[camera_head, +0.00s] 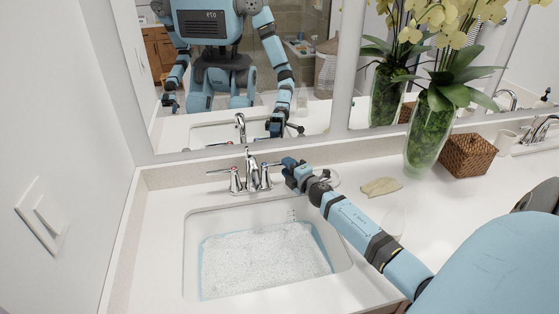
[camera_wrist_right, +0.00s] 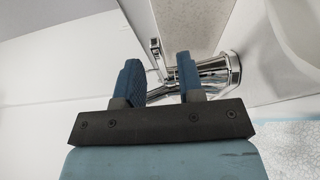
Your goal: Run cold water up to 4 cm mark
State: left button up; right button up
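The white sink (camera_head: 188,262) holds bubbly, whitish water (camera_head: 265,258). Small marks (camera_head: 292,214) show on its back wall, too small to read. The chrome faucet (camera_head: 250,172) stands behind the sink, with a left handle (camera_head: 234,182) and a right handle (camera_head: 265,178). My right gripper (camera_head: 286,163) is at the right handle's lever. In the right wrist view, the fingers of my right gripper (camera_wrist_right: 158,80) are apart, with chrome tap parts (camera_wrist_right: 212,72) behind and between them. I cannot tell whether they touch the lever. My left gripper is not directly in view.
A mirror (camera_head: 300,60) behind reflects me.

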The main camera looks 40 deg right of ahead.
jog(key=w, duration=0.5)
jog(key=shift+d, duration=0.3)
jog(key=shift+s, duration=0.1)
grip_shut()
